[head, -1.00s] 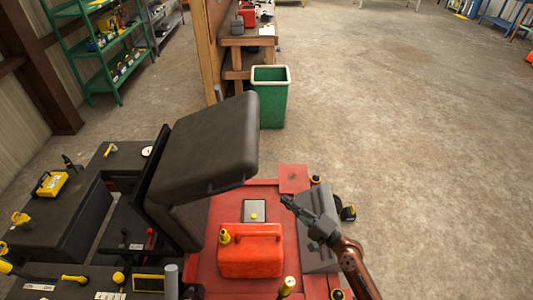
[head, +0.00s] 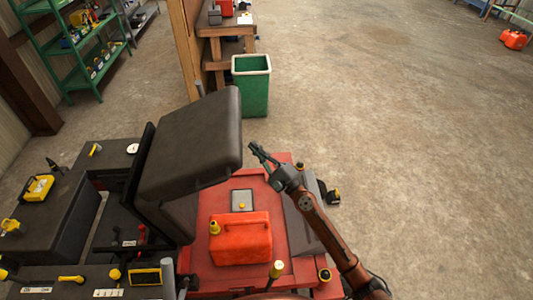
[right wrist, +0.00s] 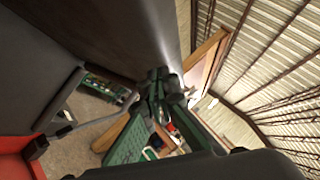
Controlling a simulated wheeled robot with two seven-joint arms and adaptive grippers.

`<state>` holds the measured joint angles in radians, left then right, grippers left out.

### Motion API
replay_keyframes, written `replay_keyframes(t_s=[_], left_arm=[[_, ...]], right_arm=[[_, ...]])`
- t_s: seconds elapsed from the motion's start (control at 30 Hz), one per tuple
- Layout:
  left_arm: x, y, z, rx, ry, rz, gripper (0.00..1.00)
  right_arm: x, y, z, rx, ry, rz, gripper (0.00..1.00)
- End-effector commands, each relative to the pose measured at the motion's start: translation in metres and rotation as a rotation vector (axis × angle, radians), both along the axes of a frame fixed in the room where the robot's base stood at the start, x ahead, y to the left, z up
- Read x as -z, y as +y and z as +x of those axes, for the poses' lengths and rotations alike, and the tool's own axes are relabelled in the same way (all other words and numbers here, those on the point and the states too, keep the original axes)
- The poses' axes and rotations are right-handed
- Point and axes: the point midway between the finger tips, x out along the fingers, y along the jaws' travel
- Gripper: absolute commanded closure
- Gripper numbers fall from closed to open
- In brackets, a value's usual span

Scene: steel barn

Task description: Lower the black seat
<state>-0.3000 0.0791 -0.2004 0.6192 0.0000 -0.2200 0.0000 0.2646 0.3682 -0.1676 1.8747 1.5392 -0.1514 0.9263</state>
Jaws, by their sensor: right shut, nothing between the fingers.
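The black seat (head: 195,140) is tipped up on the red machine, its cushion raised and slanting over the red deck. My right gripper (head: 255,150) is shut and empty just right of the seat's raised edge, apart from it in the head view. In the right wrist view the gripper (right wrist: 158,85) is in the middle, with the dark seat (right wrist: 110,35) filling the upper left close by. My left gripper is not in view.
A red fuel can (head: 240,240) with a yellow cap stands on the red deck (head: 215,270) below the seat. A green bin (head: 251,90) stands behind, by a wooden bench (head: 225,32). Green shelves (head: 85,55) are at the back left. The floor to the right is mostly clear.

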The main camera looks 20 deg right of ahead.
Motion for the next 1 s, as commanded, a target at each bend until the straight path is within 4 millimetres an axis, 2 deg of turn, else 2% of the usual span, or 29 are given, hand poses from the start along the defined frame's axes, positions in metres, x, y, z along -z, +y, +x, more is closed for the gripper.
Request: replay_keyframes(t_s=[0.03,0.1,0.3,0.77,1.0], left_arm=[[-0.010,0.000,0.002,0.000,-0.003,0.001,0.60],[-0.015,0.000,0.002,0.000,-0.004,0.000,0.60],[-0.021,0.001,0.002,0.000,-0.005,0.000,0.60],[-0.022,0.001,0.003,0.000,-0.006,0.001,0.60],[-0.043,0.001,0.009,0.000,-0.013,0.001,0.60]], right_arm=[[-0.009,0.006,0.001,-0.001,-0.002,0.002,1.00],[-0.012,0.012,0.002,-0.001,0.000,0.002,1.00],[-0.015,0.021,0.004,0.000,-0.001,0.001,1.00],[-0.015,0.022,0.004,0.002,-0.001,0.000,1.00],[-0.033,0.028,0.005,0.018,-0.002,0.003,1.00]])
